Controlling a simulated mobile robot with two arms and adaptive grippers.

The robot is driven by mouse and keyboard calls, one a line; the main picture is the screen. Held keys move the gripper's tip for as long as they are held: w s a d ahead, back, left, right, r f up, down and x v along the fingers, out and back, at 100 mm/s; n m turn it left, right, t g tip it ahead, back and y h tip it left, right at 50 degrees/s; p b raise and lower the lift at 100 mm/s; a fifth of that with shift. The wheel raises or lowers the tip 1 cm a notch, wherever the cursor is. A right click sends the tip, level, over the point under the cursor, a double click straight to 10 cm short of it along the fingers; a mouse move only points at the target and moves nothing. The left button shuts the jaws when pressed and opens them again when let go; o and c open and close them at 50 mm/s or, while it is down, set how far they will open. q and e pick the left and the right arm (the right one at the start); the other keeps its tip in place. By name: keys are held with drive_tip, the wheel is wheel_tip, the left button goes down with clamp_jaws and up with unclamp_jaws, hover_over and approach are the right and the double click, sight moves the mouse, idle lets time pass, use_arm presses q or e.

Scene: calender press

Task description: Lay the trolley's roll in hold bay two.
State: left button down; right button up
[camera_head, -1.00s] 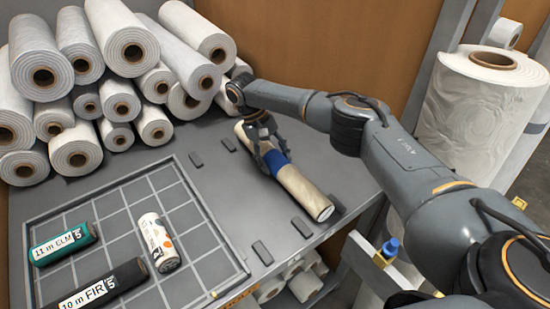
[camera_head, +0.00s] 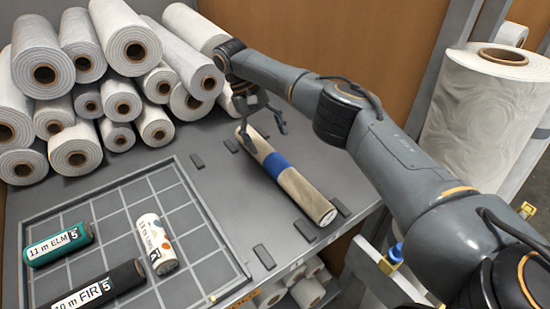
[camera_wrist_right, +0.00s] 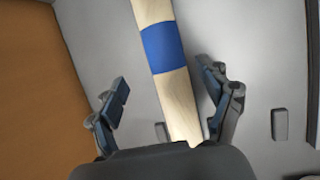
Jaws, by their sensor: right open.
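A beige roll with a blue band (camera_head: 277,166) lies slantwise on the grey bench top (camera_head: 225,190), between small dark blocks at its far and near ends. My right gripper (camera_head: 266,136) is open above the roll's far half, apart from it. In the right wrist view the roll (camera_wrist_right: 175,95) runs between the two spread fingers (camera_wrist_right: 163,76), with clear gaps on both sides. No label marking bay two can be read. My left gripper is out of view.
White rolls (camera_head: 130,52) are stacked at the back left. A gridded tray (camera_head: 195,205) at the left holds a green roll (camera_head: 58,243), a black roll (camera_head: 100,290) and a patterned roll (camera_head: 157,243). A large wrapped roll (camera_head: 470,115) stands right.

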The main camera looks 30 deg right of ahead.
drive_tip(key=shift+v, duration=2.1)
